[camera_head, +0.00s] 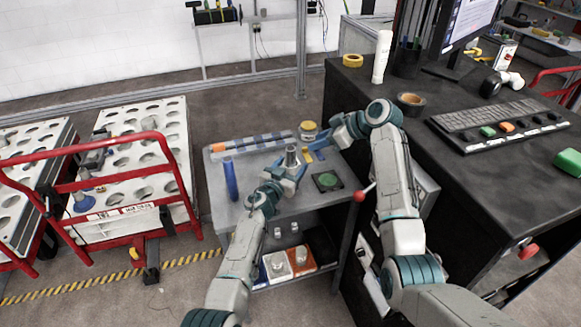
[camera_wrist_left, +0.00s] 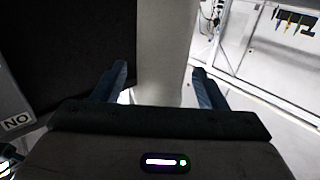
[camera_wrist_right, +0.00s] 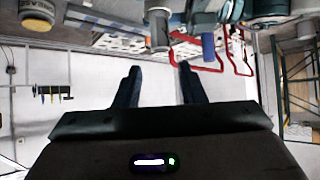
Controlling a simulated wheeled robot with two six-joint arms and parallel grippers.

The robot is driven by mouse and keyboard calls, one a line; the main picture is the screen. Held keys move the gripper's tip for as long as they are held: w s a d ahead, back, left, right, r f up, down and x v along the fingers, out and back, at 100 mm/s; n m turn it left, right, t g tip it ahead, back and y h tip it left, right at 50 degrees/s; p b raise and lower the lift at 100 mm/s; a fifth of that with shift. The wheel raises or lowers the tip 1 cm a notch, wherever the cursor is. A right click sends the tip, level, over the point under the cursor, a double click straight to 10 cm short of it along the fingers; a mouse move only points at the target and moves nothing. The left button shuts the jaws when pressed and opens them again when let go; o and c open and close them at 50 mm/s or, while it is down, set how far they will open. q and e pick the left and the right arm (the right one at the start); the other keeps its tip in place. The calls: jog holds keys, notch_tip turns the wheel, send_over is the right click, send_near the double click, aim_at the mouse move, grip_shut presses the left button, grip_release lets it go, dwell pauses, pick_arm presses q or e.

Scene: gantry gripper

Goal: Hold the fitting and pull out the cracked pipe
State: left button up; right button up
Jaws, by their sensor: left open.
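A grey upright cylindrical piece (camera_head: 291,157) stands on the small grey table; I cannot tell where fitting and pipe meet, and no crack shows. My left gripper (camera_head: 286,176) is at it, open, with fingers on either side. In the left wrist view a broad grey column (camera_wrist_left: 165,45) rises between the spread left fingers (camera_wrist_left: 160,88), with gaps on both sides. My right gripper (camera_head: 318,150) is to the right of the grey piece and apart from it. Its fingers (camera_wrist_right: 158,85) are apart and empty in the right wrist view, where a grey cylinder (camera_wrist_right: 158,30) shows beyond them.
A blue upright tube (camera_head: 230,180) stands at the table's left. A black pad with a green disc (camera_head: 327,181) lies at right. The dark desk (camera_head: 450,180) borders the right side; red-railed carts stand left.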

pick_arm(q)
jog(key=c, duration=1)
jog(key=shift+c, duration=0.3)
pick_arm(e)
jog(key=o, duration=0.4)
jog(key=shift+a, duration=0.15)
jog(key=m+g+h, duration=0.3)
jog(key=m+h, duration=0.6)
jog(key=m, duration=0.2)
send_near(291, 148)
jog(key=f, duration=0.3)
jog(key=w+f, duration=0.1)
jog(key=f, duration=0.6)
jog(key=shift+w+a+f, duration=0.15)
jog(key=shift+w+f, duration=0.1)
jog(key=shift+f, duration=0.05)
